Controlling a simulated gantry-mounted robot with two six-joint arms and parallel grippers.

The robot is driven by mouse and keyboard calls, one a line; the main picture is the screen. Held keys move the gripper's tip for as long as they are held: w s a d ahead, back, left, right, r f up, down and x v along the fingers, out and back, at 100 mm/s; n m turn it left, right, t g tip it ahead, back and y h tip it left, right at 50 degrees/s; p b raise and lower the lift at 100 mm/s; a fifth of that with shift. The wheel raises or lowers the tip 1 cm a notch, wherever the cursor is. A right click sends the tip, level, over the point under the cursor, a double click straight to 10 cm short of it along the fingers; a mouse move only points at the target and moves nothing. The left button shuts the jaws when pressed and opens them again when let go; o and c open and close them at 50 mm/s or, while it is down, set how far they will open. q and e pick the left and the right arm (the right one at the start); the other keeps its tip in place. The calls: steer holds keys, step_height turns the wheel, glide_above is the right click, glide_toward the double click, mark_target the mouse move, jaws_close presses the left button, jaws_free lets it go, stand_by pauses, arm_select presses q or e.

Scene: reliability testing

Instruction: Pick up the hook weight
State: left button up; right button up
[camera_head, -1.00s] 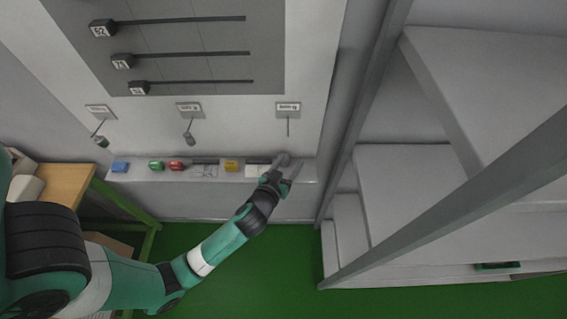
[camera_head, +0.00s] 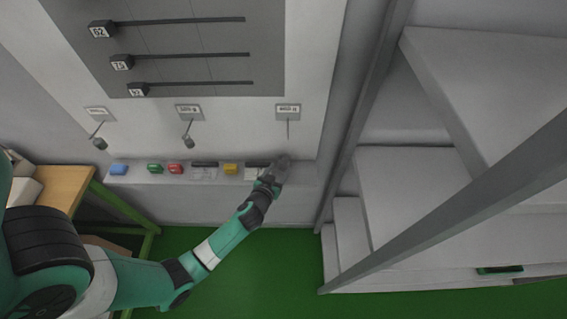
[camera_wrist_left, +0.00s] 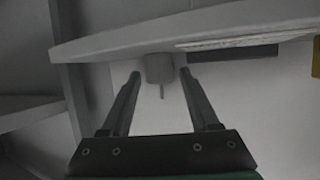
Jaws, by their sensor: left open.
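My left gripper (camera_head: 280,165) is at the right part of the ledge below the wall panel, with its jaws open. In the left wrist view, the gripper (camera_wrist_left: 160,74) has one finger on each side of a grey cylindrical hook weight (camera_wrist_left: 158,66). The weight is at the ledge, with its thin hook pointing down in that picture; a gap shows on both sides. In the head view the gripper largely covers this weight. Two other hook weights, a middle one (camera_head: 187,143) and a left one (camera_head: 99,143), hang from the panel. My right gripper is not in view.
The ledge (camera_head: 135,178) also carries blue (camera_head: 119,169), green (camera_head: 155,169), red (camera_head: 175,168) and yellow (camera_head: 230,169) items. The right-hand hanger (camera_head: 288,128) is bare. A grey frame with shelves (camera_head: 405,185) stands to the right. A wooden table (camera_head: 66,187) is at left.

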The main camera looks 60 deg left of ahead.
mark_target(282, 166)
arm_select(q)
steer(key=x, duration=0.4)
steer(key=shift+r+b, duration=0.1)
steer(key=shift+b, duration=0.25)
jaws_close()
steer(key=shift+r, duration=0.1)
